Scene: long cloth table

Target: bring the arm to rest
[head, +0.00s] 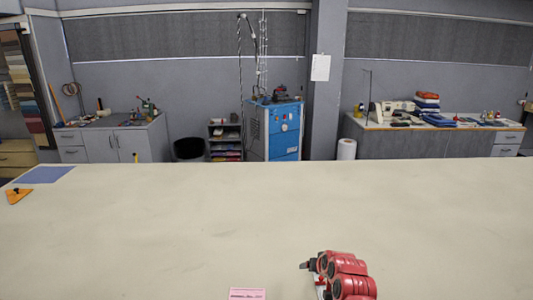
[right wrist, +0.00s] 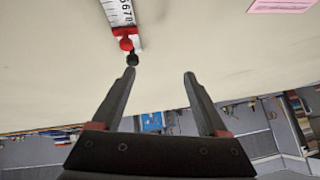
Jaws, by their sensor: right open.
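My right arm reaches in from the bottom of the head view, its red links bent over the near part of the cloth table (head: 150,230). The dark end of my right gripper (head: 305,266) shows at the arm's left side. In the right wrist view my right gripper (right wrist: 160,73) is open, with nothing between its fingers. A white ruler (right wrist: 121,14) with a red slider (right wrist: 125,36) and a black knob (right wrist: 133,60) lies just past the tip of the left-hand finger. I cannot tell whether they touch. My left gripper is not in view.
A pink card (head: 247,294) lies at the near edge, left of my arm, and also shows in the right wrist view (right wrist: 282,5). An orange triangle (head: 18,196) and a blue sheet (head: 45,174) lie at far left. The table's middle and right are clear.

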